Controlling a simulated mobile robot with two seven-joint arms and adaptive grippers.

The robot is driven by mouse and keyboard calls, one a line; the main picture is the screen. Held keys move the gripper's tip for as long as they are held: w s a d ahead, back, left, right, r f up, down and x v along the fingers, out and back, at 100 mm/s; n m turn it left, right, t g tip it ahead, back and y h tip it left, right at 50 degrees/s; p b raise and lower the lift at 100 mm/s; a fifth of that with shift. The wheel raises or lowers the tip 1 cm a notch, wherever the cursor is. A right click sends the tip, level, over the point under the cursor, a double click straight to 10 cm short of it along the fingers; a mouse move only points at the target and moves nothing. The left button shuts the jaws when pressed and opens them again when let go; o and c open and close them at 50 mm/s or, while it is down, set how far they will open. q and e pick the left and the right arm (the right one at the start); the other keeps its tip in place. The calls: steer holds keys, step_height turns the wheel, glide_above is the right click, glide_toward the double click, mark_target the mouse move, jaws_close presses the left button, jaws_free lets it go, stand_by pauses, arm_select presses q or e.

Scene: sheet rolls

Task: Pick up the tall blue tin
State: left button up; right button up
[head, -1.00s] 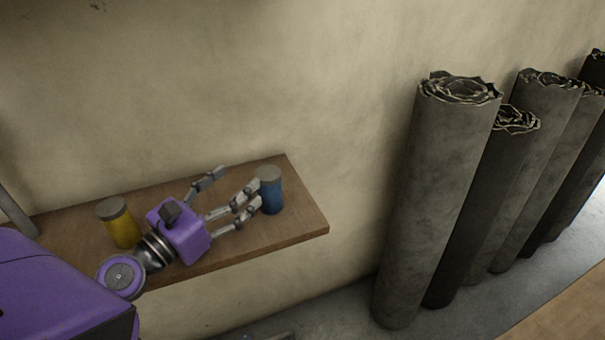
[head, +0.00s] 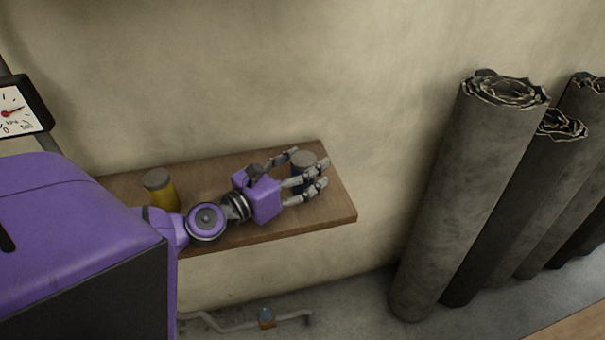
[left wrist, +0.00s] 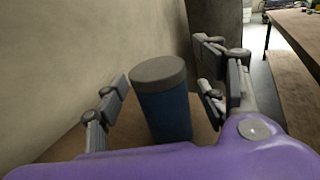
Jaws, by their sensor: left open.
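The tall blue tin (head: 299,181) has a grey lid and stands upright on the wooden shelf (head: 215,236), near its right end. My left gripper (head: 308,172) is open, with its fingers around the tin and partly hiding it in the head view. In the left wrist view the blue tin (left wrist: 166,110) stands between the spread fingers (left wrist: 165,100), one finger at its left and two at its right. A gap shows at its left side; I cannot tell whether the right fingers touch it. My right gripper is not in view.
A yellow tin (head: 161,190) with a grey lid stands on the shelf, left of my gripper. Several tall dark sheet rolls (head: 460,190) lean at the right. A pressure gauge (head: 20,108) is at the left edge.

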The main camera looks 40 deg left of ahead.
arm_select(q)
steer(key=shift+c, duration=0.4)
steer(key=c, duration=1.5)
